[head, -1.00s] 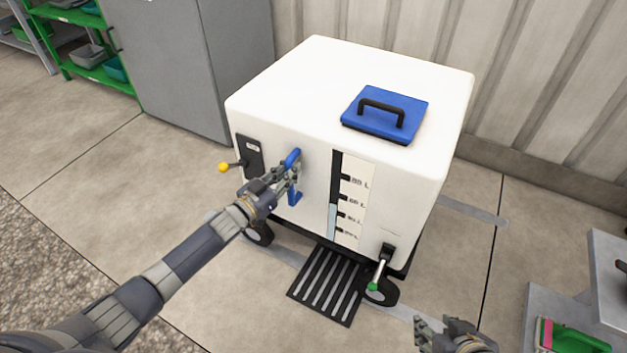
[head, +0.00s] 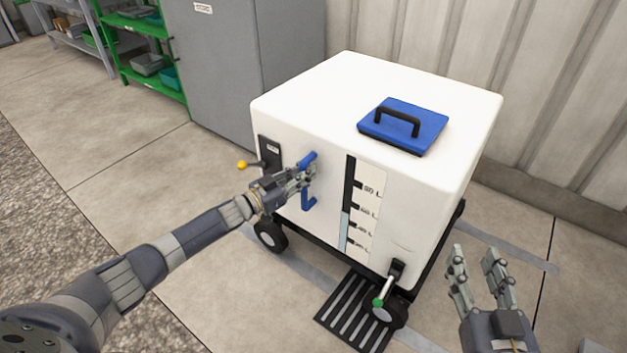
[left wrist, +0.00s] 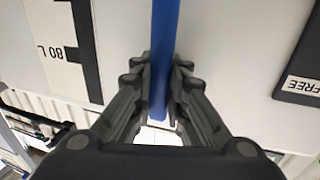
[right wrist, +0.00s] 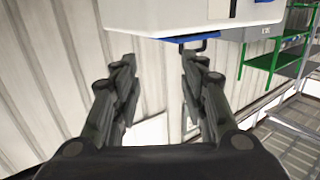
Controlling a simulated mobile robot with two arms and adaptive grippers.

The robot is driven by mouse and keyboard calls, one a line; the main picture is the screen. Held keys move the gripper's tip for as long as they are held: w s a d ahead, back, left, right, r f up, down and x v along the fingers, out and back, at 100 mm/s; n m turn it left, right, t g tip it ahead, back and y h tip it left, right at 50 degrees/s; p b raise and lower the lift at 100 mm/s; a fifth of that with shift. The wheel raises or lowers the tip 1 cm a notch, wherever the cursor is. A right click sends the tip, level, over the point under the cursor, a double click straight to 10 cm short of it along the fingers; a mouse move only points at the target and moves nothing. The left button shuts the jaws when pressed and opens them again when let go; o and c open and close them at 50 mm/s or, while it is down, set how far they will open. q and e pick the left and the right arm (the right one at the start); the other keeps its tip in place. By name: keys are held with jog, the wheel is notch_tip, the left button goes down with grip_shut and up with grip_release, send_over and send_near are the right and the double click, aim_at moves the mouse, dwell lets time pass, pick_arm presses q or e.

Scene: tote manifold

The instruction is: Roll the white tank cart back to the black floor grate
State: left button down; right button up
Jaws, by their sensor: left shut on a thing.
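The white tank cart (head: 380,105) stands on black wheels, with a blue lid (head: 425,135) with a black handle on top and a level scale on its front. My left gripper (head: 306,180) is shut on the blue handle (head: 308,203) on the cart's front; the blue bar also shows between its fingers in the left wrist view (left wrist: 158,75). The black floor grate (head: 352,318) lies at the cart's front right, partly hidden by the front right wheel and the cart's edge. My right gripper (head: 478,270) is open and empty, right of the cart.
A yellow-knobbed lever (head: 243,165) is at the front left, and a green-tipped lever (head: 380,300) at the front right. A grey cabinet (head: 250,60) and green shelves (head: 150,65) stand behind left. A corrugated wall (head: 450,45) runs behind. The floor at left is clear.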

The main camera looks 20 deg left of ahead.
pick_arm(q)
jog(key=shift+n+y, duration=0.3)
jog(key=shift+y, duration=0.1)
jog(key=a, duration=0.2)
jog(key=w+a, duration=0.1)
jog(key=a, duration=0.3)
jog(key=shift+w+f+b, duration=0.1)
jog(key=shift+w+b, duration=0.2)
jog(key=shift+w, duration=0.05)
jog(key=shift+a, duration=0.2)
pick_arm(e)
jog(key=shift+w+a+r+t+y, duration=0.1)
jog(key=shift+a+r+t+y, duration=0.15)
jog(key=shift+r+t, duration=0.5)
jog(key=shift+w+a+r+t+y, duration=0.15)
jog(key=shift+a+r+t, duration=0.15)
jog(key=shift+r, duration=0.8)
jog(key=shift+s+a+r+t+y, duration=0.1)
jog(key=shift+a+r+t+y, duration=0.1)
jog(key=shift+r+t, duration=0.55)
jog(key=shift+r, duration=0.2)
pick_arm(q)
jog(key=c, duration=1.7)
grip_release()
jog(key=shift+o, duration=0.6)
jog(key=shift+s+a, duration=0.1)
jog(key=shift+s, duration=0.05)
pick_arm(e)
jog(key=shift+a+g, duration=0.2)
jog(key=shift+g, duration=0.1)
